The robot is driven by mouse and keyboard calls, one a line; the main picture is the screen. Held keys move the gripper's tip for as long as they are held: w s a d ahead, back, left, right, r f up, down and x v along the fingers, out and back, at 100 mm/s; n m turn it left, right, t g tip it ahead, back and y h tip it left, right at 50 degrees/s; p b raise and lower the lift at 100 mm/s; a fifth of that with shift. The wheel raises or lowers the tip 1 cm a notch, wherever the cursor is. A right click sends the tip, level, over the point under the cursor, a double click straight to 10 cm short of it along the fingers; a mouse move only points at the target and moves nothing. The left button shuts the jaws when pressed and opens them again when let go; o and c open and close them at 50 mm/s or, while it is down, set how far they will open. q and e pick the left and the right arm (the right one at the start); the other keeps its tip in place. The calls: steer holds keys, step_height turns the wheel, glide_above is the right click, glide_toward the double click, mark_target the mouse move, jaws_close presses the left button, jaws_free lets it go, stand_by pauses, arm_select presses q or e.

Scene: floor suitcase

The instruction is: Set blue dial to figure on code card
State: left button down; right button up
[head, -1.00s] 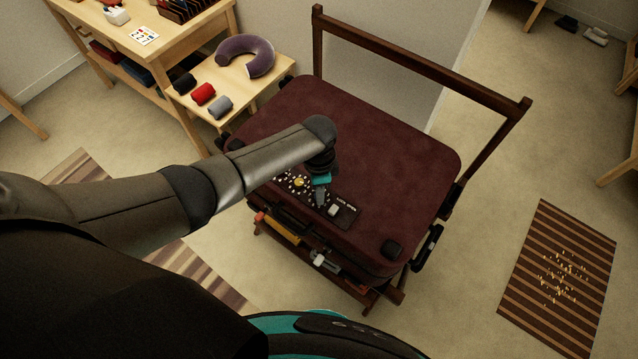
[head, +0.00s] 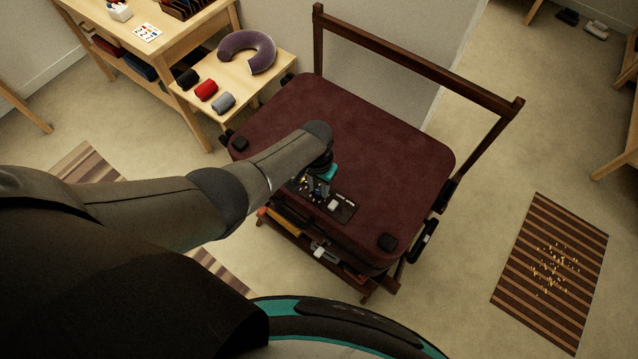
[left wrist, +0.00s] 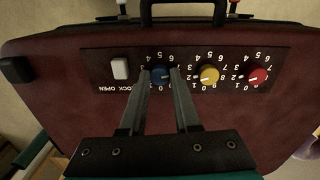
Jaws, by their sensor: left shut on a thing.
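The blue dial (left wrist: 160,75) sits on the black lock panel (left wrist: 100,68) of the dark red suitcase (head: 390,130). My left gripper (left wrist: 161,80) is shut on the blue dial, one finger on each side. In the head view my left gripper (head: 318,187) reaches down onto the panel, and its arm hides part of it. A yellow dial (left wrist: 209,75) and a red dial (left wrist: 258,76) stand beside the blue one, each ringed with figures. The code card (head: 148,33) lies on the wooden desk at upper left; its figures are too small to read surely. My right gripper is not in view.
A white switch (left wrist: 120,69) is on the panel beside the blue dial, near the words "LOCK OPEN". The suitcase rests on a dark wooden rack (head: 420,62). A neck pillow (head: 247,52) and rolled cloths lie on a low table. A striped mat (head: 520,250) lies at right.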

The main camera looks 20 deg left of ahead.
mark_target(317, 190)
arm_select(q)
steer(key=shift+n, duration=0.5)
steer(key=c, duration=0.6)
jaws_free()
steer(key=shift+c, duration=0.2)
steer(key=shift+r, duration=0.15)
steer(key=shift+r+p, duration=0.3)
steer(key=shift+p, duration=0.15)
step_height(317, 190, up, 14)
steer(key=p, duration=0.6)
steer(key=shift+a+r, duration=0.2)
steer(key=shift+a, duration=0.1)
